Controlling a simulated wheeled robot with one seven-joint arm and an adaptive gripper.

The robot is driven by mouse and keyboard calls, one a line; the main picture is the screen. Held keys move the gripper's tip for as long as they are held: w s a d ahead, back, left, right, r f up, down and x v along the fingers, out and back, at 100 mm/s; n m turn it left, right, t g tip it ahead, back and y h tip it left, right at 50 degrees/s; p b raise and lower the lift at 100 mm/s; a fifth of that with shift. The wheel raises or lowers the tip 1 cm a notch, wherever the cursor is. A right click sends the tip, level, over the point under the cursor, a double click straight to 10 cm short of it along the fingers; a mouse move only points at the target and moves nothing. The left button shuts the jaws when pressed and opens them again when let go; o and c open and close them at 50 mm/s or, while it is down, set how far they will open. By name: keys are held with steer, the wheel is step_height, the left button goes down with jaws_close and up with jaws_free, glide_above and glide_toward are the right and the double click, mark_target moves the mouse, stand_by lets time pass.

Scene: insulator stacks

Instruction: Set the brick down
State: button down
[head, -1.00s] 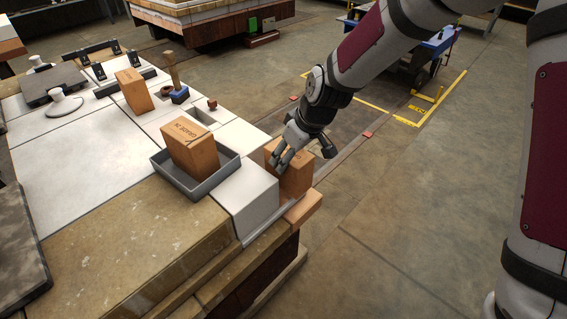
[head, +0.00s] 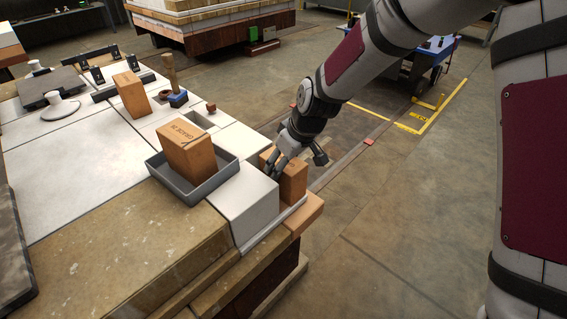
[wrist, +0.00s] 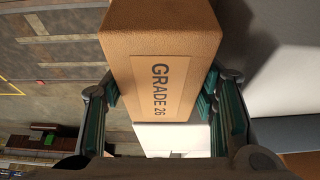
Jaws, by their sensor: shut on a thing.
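My gripper (head: 286,160) is shut on an orange-brown brick (head: 292,182) at the right edge of the stacked block structure. In the wrist view the held brick (wrist: 165,65) is marked "GRADE 26", with a finger pad against each side. In the head view the brick is upright beside a white block (head: 245,197). It appears to be at the ledge behind that block; I cannot tell whether its underside touches.
A grey tray (head: 230,178) holding a brick (head: 187,148) stands left of the white block. Another brick (head: 131,95), a wooden-handled tool (head: 171,75) and dark clamps lie farther back. Open floor (head: 420,215) lies to the right.

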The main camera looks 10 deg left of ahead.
steer(key=c, duration=0.6)
jaws_free()
steer(key=shift+f, duration=0.1)
steer(key=shift+c, duration=0.2)
steer(key=p+v, duration=0.2)
steer(key=v, duration=0.9)
steer(key=shift+p, duration=0.35)
steer(key=shift+s+d+r, duration=0.15)
steer(key=shift+r, duration=0.5)
